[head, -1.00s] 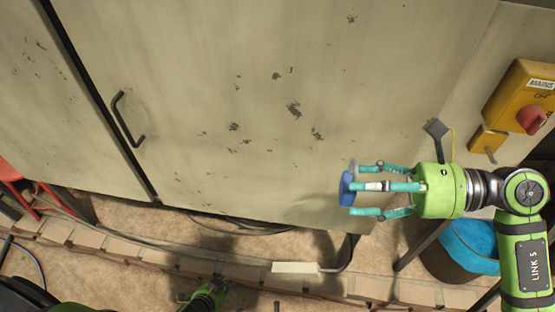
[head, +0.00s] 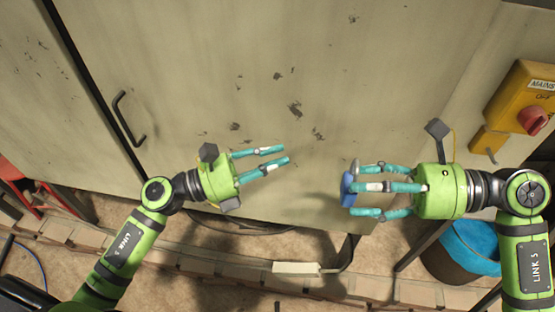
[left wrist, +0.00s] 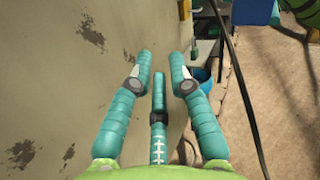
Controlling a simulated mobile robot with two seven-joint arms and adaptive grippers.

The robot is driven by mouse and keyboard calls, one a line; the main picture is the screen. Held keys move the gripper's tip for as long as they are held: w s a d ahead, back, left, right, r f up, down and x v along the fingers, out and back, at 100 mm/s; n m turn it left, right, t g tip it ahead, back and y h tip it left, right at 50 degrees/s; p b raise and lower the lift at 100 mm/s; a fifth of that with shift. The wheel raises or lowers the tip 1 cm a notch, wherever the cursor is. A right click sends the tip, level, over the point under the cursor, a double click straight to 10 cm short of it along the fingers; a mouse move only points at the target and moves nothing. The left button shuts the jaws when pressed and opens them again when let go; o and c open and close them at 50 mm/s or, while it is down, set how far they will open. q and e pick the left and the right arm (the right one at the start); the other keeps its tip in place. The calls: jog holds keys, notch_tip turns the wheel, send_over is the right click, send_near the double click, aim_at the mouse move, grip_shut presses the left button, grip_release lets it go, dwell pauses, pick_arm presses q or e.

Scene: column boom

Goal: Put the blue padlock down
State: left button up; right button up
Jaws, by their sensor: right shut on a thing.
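The blue padlock (head: 347,190) is between the fingertips of my right gripper (head: 352,190), which is shut on it. Fingers hide part of the padlock. It is held in the air in front of the cabinet door. My left gripper (head: 286,158) is to the left of the padlock, with its teal fingers pointing right and a gap between it and the padlock. In the left wrist view its fingers (left wrist: 160,65) are spread apart with nothing between them.
A beige cabinet (head: 240,60) with a black handle (head: 122,118) stands close behind both grippers. A yellow switch box (head: 515,90) with a red knob is at right. A blue-lined bucket (head: 470,245) stands below it. A brick edge and a white power strip (head: 296,268) are on the floor.

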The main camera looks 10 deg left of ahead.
aim_at(358, 161)
pick_arm(q)
jog(key=s+d+r+m+g, duration=0.3)
jog(key=s+r+m+g, duration=0.35)
jog(key=m, duration=0.55)
jog(key=shift+n+t, duration=0.3)
jog(key=shift+t, duration=0.55)
jog(key=x, duration=0.3)
jog(key=r+x, duration=0.1)
jog(key=x, duration=0.3)
jog(key=r+x, duration=0.1)
jog(key=x, duration=0.3)
jog(key=shift+s+d+r, duration=0.1)
jog(key=shift+s+d, duration=0.2)
jog(key=shift+d, duration=0.1)
grip_shut()
pick_arm(e)
jog(key=o, duration=1.3)
jog(key=shift+o, duration=0.2)
